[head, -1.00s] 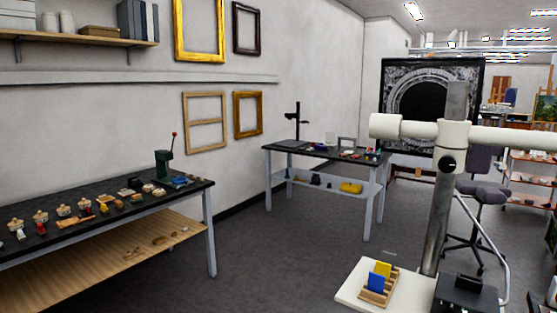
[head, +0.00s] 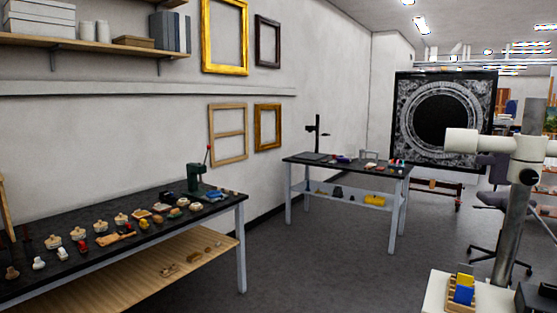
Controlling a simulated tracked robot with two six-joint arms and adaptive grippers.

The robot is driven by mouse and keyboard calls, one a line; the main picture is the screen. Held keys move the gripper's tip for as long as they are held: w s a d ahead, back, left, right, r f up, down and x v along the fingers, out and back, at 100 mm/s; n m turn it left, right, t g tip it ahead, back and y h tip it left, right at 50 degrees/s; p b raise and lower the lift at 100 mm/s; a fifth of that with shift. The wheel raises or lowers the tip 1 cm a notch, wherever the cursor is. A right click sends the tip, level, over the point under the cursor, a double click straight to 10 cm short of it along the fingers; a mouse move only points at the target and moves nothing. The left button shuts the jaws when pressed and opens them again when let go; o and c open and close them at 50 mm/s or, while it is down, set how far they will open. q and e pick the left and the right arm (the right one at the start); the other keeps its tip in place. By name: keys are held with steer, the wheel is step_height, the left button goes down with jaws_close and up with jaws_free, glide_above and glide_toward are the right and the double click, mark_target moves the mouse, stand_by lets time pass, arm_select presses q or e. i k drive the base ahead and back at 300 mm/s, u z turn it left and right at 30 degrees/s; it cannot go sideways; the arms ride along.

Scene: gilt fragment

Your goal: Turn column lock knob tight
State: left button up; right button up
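The grey metal column (head: 515,215) stands tilted at the right edge of the head view. A white clamp head (head: 520,146) with a horizontal white arm sits on it. A small dark round knob (head: 528,177) is on the lower front of the clamp, likely the column lock knob. Its tightness cannot be told. Neither of my grippers shows in the view.
A white board (head: 440,290) by the column's foot bears a wooden rack with blue and yellow pieces (head: 464,288). A long dark workbench (head: 150,230) with small items runs along the left wall. A second table (head: 380,170) stands farther back. Floor between is clear.

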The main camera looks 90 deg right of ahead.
mark_target(527, 176)
steer(key=u, duration=0.55)
steer(key=i, duration=0.2)
steer(key=z, duration=3.05)
steer(key=i, duration=0.15)
steer(key=z, duration=1.05)
steer(key=k, duration=0.45)
steer(key=z, duration=0.4)
steer(key=i, duration=1.5)
steer(key=u, duration=0.45)
